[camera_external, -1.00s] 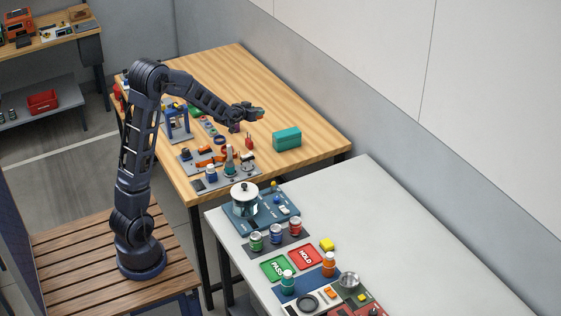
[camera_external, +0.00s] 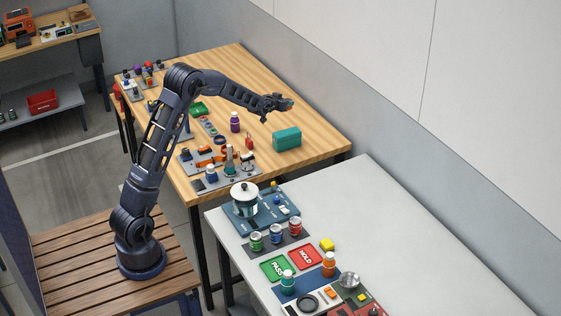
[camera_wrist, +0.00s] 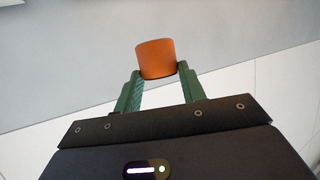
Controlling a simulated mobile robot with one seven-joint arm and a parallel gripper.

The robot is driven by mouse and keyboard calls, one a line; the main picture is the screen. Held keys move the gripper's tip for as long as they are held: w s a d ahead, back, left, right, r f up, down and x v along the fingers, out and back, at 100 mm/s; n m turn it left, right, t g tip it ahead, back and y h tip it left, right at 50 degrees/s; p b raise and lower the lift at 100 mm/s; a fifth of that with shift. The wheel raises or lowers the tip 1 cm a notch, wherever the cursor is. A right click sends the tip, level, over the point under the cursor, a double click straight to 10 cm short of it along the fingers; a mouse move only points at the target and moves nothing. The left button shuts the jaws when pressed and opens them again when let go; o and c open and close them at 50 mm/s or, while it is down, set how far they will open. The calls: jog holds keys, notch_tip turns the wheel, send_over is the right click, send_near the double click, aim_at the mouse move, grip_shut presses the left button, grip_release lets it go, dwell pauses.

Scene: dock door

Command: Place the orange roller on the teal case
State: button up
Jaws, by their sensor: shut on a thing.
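The orange roller (camera_wrist: 155,59) is between the two green fingertips of my gripper (camera_wrist: 155,80) in the wrist view, and the fingers are shut on it. In the external view my gripper (camera_external: 286,103) is raised over the back part of the wooden table, above the teal case in the picture; the roller is hardly visible there. The teal case (camera_external: 287,140) is a closed box standing on the wooden table near its right edge. The gripper and roller are apart from the case. The wrist view shows only wall behind the roller, not the case.
The wooden table (camera_external: 240,65) has bare room around the case and behind it. A purple bottle (camera_external: 235,122), a small red item (camera_external: 249,143) and a grey tray of parts (camera_external: 226,177) stand left of the case. A grey wall (camera_external: 310,75) runs close along the table's right side.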

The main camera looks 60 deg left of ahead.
notch_tip(320, 180, down, 13)
dwell(0.6)
jog(key=shift+f, duration=0.15)
jog(key=o, duration=1.1)
jog(key=shift+c, duration=0.2)
